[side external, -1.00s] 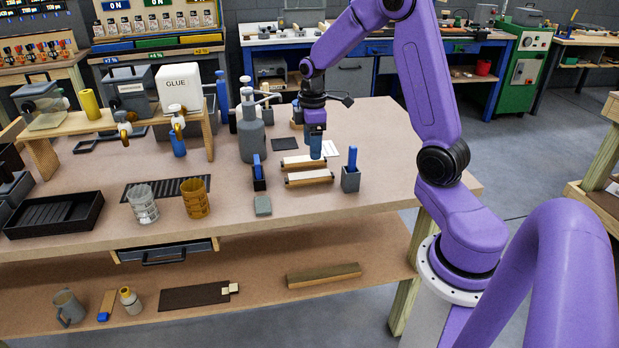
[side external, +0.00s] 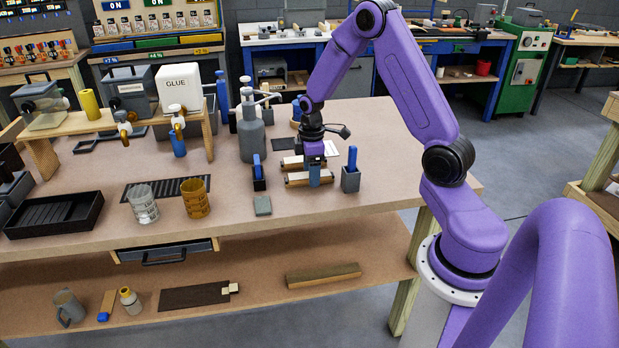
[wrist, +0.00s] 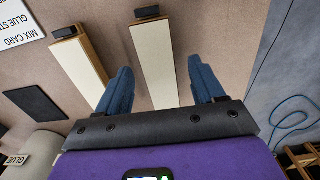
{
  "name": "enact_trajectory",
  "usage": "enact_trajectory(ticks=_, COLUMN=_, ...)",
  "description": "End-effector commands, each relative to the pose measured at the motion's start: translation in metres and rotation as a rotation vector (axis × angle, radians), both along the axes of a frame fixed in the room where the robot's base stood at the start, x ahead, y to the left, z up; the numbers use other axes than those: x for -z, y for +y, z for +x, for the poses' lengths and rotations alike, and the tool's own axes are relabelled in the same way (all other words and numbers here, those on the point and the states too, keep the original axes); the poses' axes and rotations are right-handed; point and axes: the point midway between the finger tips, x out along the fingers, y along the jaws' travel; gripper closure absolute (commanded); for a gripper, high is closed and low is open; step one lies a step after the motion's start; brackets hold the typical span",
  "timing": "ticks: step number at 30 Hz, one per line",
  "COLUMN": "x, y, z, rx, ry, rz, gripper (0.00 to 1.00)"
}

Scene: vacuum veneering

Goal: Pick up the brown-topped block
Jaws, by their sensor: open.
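Two long blocks lie side by side on the bench: a nearer block (side external: 296,181) and a farther block (side external: 291,163). In the wrist view the nearer block (wrist: 153,55) and the farther block (wrist: 80,62) show pale cream tops. My gripper (side external: 315,183) is low over the nearer block. In the wrist view my gripper (wrist: 160,82) is open, its blue fingers on either side of the nearer block with gaps visible. Fingertip height against the block is unclear.
A holder with a blue tool (side external: 351,180) stands close to the right, another blue-handled holder (side external: 259,180) to the left. A grey pump bottle (side external: 251,135) stands behind left. A white mix card (wrist: 20,22) lies beyond the blocks.

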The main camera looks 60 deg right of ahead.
Motion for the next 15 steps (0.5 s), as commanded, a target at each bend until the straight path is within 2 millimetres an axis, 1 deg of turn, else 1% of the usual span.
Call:
enact_trajectory(ticks=3, x=-0.0003, y=0.0, z=0.0001, rx=0.0, ry=-0.001, rz=-0.001, gripper=0.32)
enact_trajectory(ticks=4, x=-0.0003, y=0.0, z=0.0001, rx=0.0, ry=-0.001, rz=-0.001, gripper=0.35)
enact_trajectory(ticks=5, x=-0.0004, y=0.0, z=0.0001, rx=0.0, ry=-0.001, rz=-0.001, gripper=0.45)
enact_trajectory(ticks=6, x=-0.0004, y=0.0, z=0.0001, rx=0.0, ry=-0.001, rz=-0.001, gripper=0.58)
enact_trajectory(ticks=8, x=-0.0005, y=0.0, z=0.0001, rx=0.0, ry=0.0, rz=0.0, gripper=0.78)
enact_trajectory(ticks=9, x=-0.0005, y=0.0, z=0.0001, rx=0.0, ry=-0.001, rz=-0.001, gripper=0.91)
enact_trajectory(ticks=15, x=-0.0006, y=-0.0001, z=0.0002, rx=0.0, ry=-0.001, rz=-0.001, gripper=0.92)
